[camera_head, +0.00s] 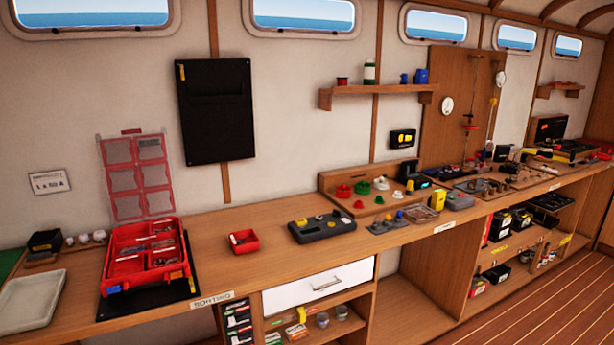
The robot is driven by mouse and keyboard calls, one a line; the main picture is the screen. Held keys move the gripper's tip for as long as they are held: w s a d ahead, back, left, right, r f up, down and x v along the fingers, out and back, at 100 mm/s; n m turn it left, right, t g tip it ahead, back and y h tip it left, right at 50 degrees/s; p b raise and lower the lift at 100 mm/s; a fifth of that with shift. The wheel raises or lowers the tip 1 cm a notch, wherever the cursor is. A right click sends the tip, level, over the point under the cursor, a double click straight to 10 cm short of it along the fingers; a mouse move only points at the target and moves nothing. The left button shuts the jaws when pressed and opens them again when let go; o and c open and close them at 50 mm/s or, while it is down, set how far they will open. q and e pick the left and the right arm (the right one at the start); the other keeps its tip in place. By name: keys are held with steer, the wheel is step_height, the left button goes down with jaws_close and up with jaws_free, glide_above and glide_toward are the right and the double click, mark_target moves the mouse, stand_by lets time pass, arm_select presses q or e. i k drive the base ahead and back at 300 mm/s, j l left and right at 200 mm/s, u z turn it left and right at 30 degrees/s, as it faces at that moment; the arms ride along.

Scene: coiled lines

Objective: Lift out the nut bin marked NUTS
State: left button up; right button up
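A red organizer case (107,281) stands on a black mat at the left of the bench, its clear, red-framed lid (137,178) raised behind it. Several red bins sit inside with small metal parts; the case's front left area looks empty. A separate small red bin (243,241) stands on the bench to the right of the case, with small dark parts in it. I cannot read a NUTS marking on any bin, so I cannot tell which is the nut bin. Neither of my grippers is in view.
A grey tray (31,300) lies at the far left, near a small black box (45,242). A dark grey tool case (322,227) lies right of the small bin. The bench between case and bin is clear. A white drawer (318,286) is shut below.

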mark_target(243, 242)
steer(key=i+l+u, duration=0.45)
steer(key=i+l, duration=0.55)
steer(key=i, duration=0.1)
